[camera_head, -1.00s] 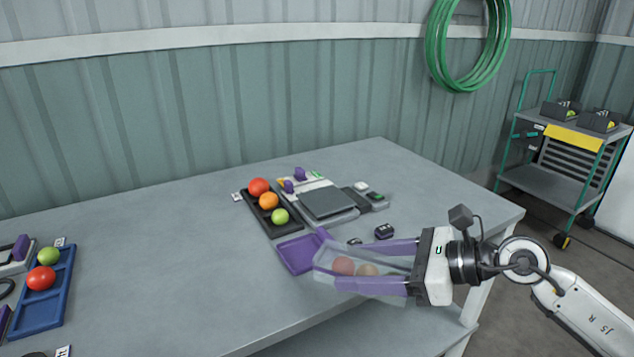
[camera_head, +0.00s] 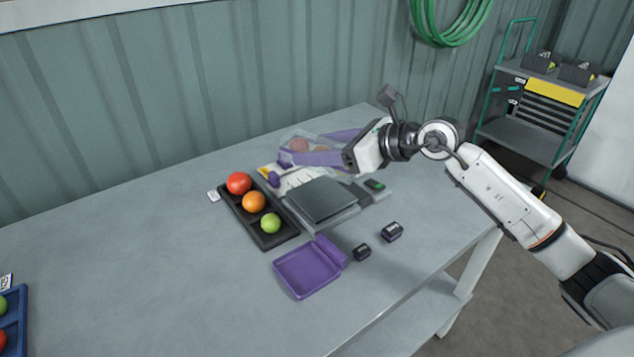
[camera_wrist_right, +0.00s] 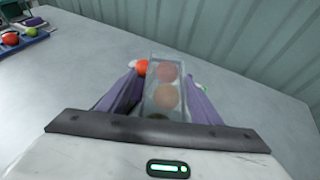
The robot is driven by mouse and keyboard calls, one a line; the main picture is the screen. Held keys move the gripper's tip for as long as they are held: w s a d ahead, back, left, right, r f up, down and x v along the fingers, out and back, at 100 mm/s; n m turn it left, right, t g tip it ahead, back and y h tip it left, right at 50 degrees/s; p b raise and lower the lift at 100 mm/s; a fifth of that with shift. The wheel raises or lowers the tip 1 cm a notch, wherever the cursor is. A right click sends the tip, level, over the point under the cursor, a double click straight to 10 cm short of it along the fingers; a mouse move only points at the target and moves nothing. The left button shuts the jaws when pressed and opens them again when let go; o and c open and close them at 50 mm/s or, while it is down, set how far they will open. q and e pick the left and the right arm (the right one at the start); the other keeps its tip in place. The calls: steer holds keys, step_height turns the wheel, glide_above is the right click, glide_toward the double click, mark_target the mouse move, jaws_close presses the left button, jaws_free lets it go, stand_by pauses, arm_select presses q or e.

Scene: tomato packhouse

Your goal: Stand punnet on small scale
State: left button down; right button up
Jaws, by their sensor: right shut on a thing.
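The clear punnet (camera_head: 299,143) holds tomatoes and shows in the right wrist view (camera_wrist_right: 166,84) between two purple fingers. My right gripper (camera_head: 305,150) is shut on it. It holds the punnet above the table, beyond the small scale in the head view. The small scale (camera_head: 322,199) has a dark grey square plate, which is bare, on a light body. In the wrist view the scale is not clearly visible. My left gripper is not in view.
A black tray (camera_head: 240,214) with red, orange and green tomatoes lies left of the scale. A purple tray (camera_head: 307,272) and small dark blocks (camera_head: 391,232) lie nearer. A blue tray (camera_head: 18,338) is at the far left. The table's left middle is clear.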

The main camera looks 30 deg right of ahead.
step_height(320, 180, down, 3)
steer(key=shift+s+f, duration=0.1)
steer(key=shift+f, duration=2.25)
steer(key=shift+f+b, duration=0.15)
steer(key=shift+b, duration=0.15)
steer(key=o, duration=1.3)
